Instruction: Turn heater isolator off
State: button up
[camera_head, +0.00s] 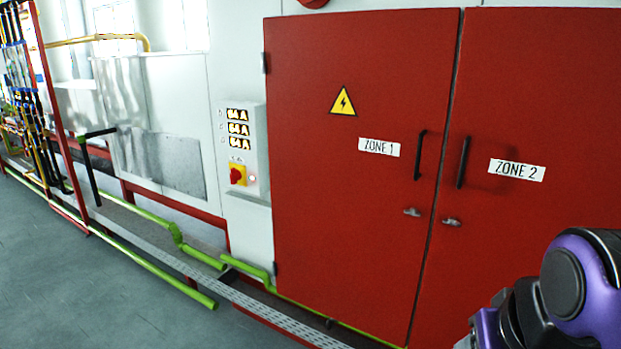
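A red rotary switch on a yellow plate (237,174), which looks like the isolator, sits low on a pale control panel (256,130). The panel is on the wall just left of the red cabinet. Above the switch are three lit displays (238,129) that appear to read 64 A. A small light (252,179) glows to the right of the switch. The switch's exact handle angle is too small to tell. My purple and black arm shows at the lower right, in front of the cabinet and far from the switch. My gripper's fingers are not in view.
Red cabinet doors marked ZONE 1 (379,147) and ZONE 2 (516,169) are shut, with black handles. Green pipes (150,271) and a perforated metal tray (262,311) run low along the wall. Grey floor (90,290) at lower left is clear.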

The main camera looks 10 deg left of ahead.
aim_at(235, 175)
jog(key=u, duration=1.05)
jog(key=i+j, duration=1)
jog(key=j, duration=0.2)
jog(key=i+j+z, duration=0.1)
jog(key=i+j, duration=0.45)
